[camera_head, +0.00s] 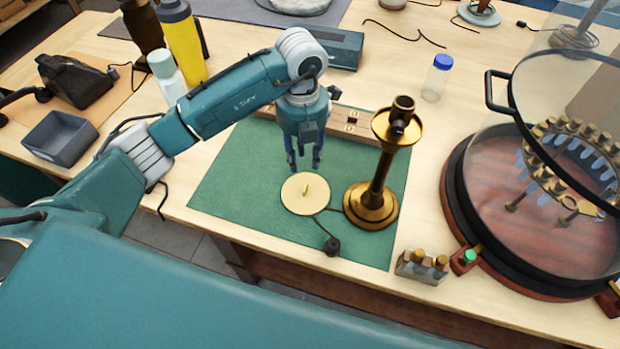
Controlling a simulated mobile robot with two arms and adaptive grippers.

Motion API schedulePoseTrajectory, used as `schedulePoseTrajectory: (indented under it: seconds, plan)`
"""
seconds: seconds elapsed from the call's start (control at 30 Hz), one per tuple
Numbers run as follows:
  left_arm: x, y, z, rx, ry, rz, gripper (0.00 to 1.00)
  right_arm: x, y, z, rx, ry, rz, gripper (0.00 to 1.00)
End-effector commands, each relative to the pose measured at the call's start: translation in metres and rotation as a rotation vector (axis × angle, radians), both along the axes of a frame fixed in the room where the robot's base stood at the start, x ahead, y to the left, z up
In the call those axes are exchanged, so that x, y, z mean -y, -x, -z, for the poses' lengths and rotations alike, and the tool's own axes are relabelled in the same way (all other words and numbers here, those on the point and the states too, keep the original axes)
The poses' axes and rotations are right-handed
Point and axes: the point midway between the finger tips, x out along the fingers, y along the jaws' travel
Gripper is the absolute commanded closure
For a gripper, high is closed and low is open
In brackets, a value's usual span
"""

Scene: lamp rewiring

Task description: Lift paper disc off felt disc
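A pale cream round disc (305,194) lies on the green mat (235,185), with a small yellowish upright tab near its middle. I take it as the paper disc; no separate felt disc shows, so anything under it is hidden. My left gripper (304,166) points down just behind the disc's far edge in the picture. Its two fingers are apart with nothing seen between them. Whether the fingertips touch the disc cannot be told. My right gripper is not in view.
A brass lamp stand (376,165) stands close right of the disc. A dark cord runs from the disc to a black plug (332,246). A glass-domed stand (540,235) fills the right. A wooden block (350,122) lies behind. The mat's left part is clear.

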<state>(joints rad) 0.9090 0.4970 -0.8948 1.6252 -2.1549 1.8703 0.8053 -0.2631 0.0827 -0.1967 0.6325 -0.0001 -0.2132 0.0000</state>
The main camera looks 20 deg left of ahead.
Motion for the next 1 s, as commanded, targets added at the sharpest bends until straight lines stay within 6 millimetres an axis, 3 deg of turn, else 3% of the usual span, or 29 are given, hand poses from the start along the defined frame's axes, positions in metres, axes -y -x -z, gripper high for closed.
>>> schedulePoseTrajectory:
  seconds: [0.2, 0.33, 0.47, 0.7, 0.83, 1.0]
  plan:
    - [0.001, 0.002, 0.033, -0.005, 0.002, 0.000, 0.68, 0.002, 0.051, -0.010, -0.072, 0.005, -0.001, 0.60]
    - [0.001, 0.002, 0.043, -0.002, 0.002, 0.001, 0.68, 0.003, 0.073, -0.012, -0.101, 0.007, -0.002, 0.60]
    - [0.003, 0.006, 0.053, -0.006, 0.002, 0.002, 0.68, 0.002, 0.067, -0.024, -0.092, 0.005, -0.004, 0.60]
    - [0.005, 0.009, 0.089, -0.005, 0.002, 0.000, 0.68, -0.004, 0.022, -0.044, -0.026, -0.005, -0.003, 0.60]
    - [0.005, 0.008, 0.096, -0.001, 0.002, 0.003, 0.68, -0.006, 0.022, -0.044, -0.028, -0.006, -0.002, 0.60]
    - [0.005, 0.007, 0.097, -0.001, 0.002, 0.003, 0.68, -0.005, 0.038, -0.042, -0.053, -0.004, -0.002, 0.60]
